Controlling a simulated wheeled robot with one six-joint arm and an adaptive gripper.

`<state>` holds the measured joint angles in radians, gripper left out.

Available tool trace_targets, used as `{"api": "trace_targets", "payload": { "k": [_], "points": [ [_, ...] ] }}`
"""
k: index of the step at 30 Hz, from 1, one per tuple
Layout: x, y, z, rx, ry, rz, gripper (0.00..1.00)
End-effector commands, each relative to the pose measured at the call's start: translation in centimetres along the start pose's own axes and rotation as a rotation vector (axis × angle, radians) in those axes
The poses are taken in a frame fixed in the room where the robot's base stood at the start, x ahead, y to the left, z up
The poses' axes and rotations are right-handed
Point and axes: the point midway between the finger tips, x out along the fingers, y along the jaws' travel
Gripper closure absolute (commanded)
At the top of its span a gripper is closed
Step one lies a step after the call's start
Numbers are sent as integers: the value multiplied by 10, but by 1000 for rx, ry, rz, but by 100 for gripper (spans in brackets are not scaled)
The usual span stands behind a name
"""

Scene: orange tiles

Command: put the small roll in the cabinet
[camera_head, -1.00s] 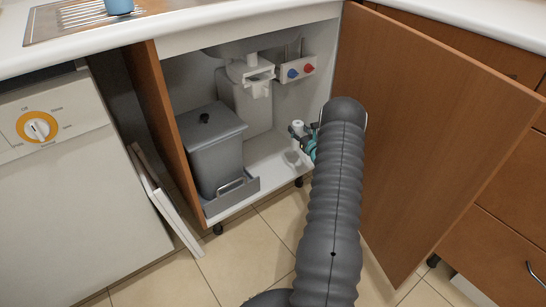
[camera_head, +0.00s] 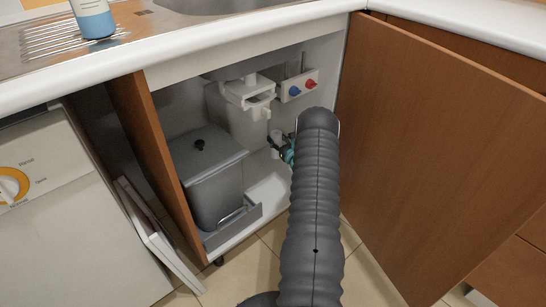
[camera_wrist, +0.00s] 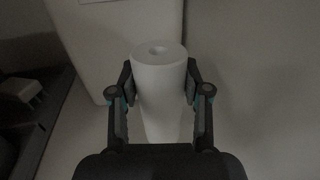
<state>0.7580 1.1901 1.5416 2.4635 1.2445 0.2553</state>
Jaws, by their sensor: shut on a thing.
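The small white roll (camera_wrist: 160,85) stands upright between the two fingers of my gripper (camera_wrist: 160,88) in the wrist view. The fingers press on its sides, so the gripper is shut on it. In the head view, the roll (camera_head: 276,139) shows only in part, beside the teal-marked gripper (camera_head: 283,150), inside the cabinet opening. My grey arm hides much of the gripper. The cabinet (camera_head: 268,190) under the sink is open, with its brown door (camera_head: 430,150) swung out to the right. I cannot tell whether the roll touches the cabinet floor.
A grey lidded bin (camera_head: 208,175) in a grey tray (camera_head: 236,226) fills the cabinet's left side. A white panel (camera_head: 155,235) leans outside at the left.

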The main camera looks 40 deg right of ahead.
Motion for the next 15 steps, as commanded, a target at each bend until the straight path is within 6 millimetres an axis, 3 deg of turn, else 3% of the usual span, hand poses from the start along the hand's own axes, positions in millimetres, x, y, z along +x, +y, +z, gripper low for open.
{"api": "trace_targets", "payload": {
  "k": [15],
  "points": [
    [1,3,-55,0,0,4,91]
  ]
}}
